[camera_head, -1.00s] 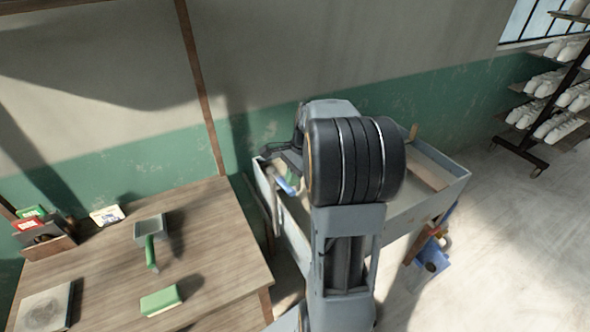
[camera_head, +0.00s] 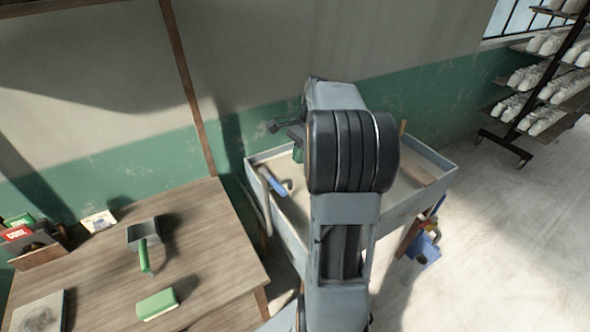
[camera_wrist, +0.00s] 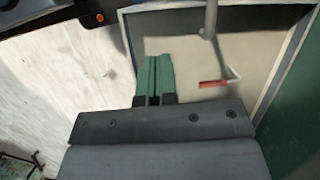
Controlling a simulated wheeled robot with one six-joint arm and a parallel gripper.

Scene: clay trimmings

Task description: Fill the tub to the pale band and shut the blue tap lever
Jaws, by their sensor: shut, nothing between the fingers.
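A grey pipe with a blue lever (camera_head: 280,187) is at the left side of a grey-walled trough (camera_head: 410,208) on legs. In the wrist view, a grey pipe and a red-ended lever (camera_wrist: 218,83) show over the pale trough floor. My gripper (camera_wrist: 153,80) has green fingers side by side, shut and empty, over the trough's edge region. In the head view, my gripper (camera_head: 297,153) is partly hidden by my arm, above the blue lever.
A wooden table (camera_head: 215,265) at left holds a green-handled scoop (camera_head: 143,240), a green block (camera_head: 157,304) and a box (camera_head: 38,247). A blue object (camera_head: 424,249) is at the trough's right leg. A shelf rack (camera_head: 540,95) stands at back right; the floor at right is clear.

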